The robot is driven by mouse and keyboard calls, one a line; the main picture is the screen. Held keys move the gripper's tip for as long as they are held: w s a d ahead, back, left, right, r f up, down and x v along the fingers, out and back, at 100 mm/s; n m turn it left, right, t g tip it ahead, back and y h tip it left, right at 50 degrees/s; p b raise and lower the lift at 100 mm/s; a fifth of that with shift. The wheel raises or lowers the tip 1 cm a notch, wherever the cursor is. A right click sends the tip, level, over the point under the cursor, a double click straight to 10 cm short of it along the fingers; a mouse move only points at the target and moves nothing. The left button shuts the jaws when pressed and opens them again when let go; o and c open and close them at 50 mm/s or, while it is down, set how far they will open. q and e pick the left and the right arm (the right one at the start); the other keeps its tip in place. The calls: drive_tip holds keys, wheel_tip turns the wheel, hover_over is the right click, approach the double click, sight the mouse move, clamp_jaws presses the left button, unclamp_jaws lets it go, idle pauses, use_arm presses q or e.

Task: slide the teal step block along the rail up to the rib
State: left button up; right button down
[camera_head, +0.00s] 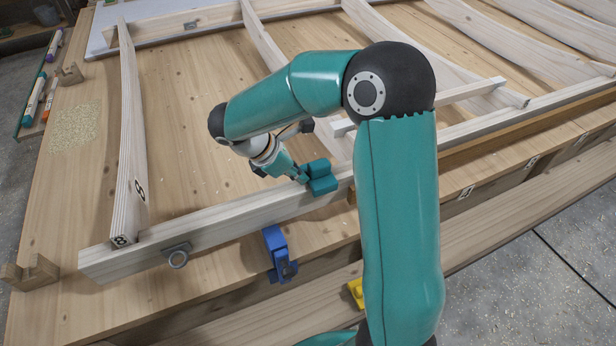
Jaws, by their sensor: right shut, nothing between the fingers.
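The teal step block (321,180) sits on the long pale wooden rail (225,216), right of the picture's middle-left stretch. My right gripper (301,178) is shut and empty, with its fingertips right at the block's left side; I cannot tell whether they touch. A curved rib marked 8 (130,140) meets the rail near its left end. Another rib (262,36) runs down toward the rail near the block, and my right arm hides part of it. My left gripper is not in view.
A blue clamp (277,252) stands at the rail's front side, left of the block. A pale crossbar (455,96) lies over ribs at right. The rail top between rib 8 and the block is clear.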

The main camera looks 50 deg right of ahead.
sight(326, 162)
drive_tip(key=shift+s+d, duration=0.75)
drive_tip(key=shift+d, duration=0.65)
drive_tip(key=shift+s+d, duration=0.8)
drive_tip(key=shift+d, duration=0.55)
drive_tip(key=shift+s+d, duration=0.75)
drive_tip(key=shift+d, duration=0.65)
drive_tip(key=shift+a, duration=0.1)
drive_tip(key=shift+w+a, duration=0.5)
drive_tip(key=shift+a, duration=0.3)
drive_tip(key=shift+p+v, duration=2.5)
drive_tip(key=shift+v, duration=0.45)
drive_tip(key=shift+d, duration=0.1)
drive_tip(key=shift+s, duration=0.1)
